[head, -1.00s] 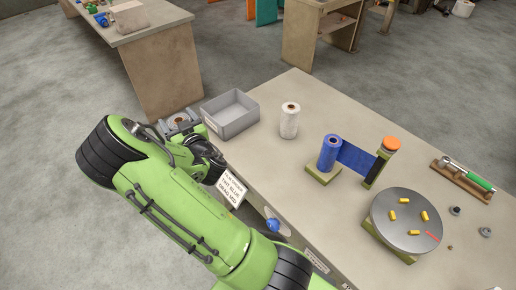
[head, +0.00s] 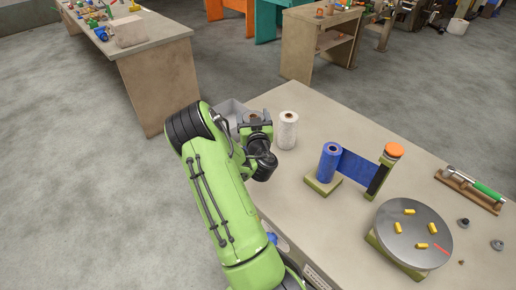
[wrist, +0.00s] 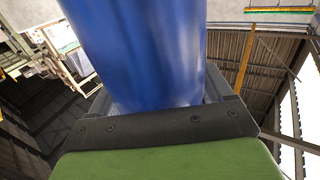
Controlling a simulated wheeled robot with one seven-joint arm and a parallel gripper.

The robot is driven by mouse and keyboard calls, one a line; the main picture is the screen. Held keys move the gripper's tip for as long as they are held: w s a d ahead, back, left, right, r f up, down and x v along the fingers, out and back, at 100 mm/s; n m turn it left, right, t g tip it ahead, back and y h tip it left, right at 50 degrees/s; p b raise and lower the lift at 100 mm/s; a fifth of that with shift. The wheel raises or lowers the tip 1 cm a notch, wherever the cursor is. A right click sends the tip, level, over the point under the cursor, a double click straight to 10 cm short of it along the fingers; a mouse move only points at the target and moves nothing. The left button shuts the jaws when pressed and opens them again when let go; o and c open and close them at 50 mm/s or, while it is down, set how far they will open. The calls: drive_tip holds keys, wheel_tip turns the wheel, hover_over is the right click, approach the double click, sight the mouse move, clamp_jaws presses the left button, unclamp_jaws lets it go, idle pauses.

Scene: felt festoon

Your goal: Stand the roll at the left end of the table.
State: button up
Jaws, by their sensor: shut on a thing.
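My gripper (head: 254,126) is shut on a blue roll (wrist: 145,50), which fills the middle of the wrist view. In the head view only the roll's top with its brown core (head: 252,117) shows between the jaws, and it looks upright. The gripper is at the left end of the table (head: 290,95), in front of a grey bin and left of a white roll (head: 287,131). The held roll's bottom is hidden, so I cannot tell whether it touches the table.
The grey bin (head: 228,108) is partly hidden by my arm. A second blue roll (head: 329,165) stands on a green base, its strip running to an orange-capped post (head: 393,151). A grey turntable (head: 410,236) with yellow pieces and a tool rack (head: 466,190) are further right.

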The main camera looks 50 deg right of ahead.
wheel_tip(320, 180, down, 8)
drive_tip(key=b, duration=0.7)
drive_tip(key=shift+f, duration=0.15)
drive_tip(key=shift+r, duration=0.2)
drive_tip(key=shift+f, duration=0.15)
drive_tip(key=o, duration=1.7)
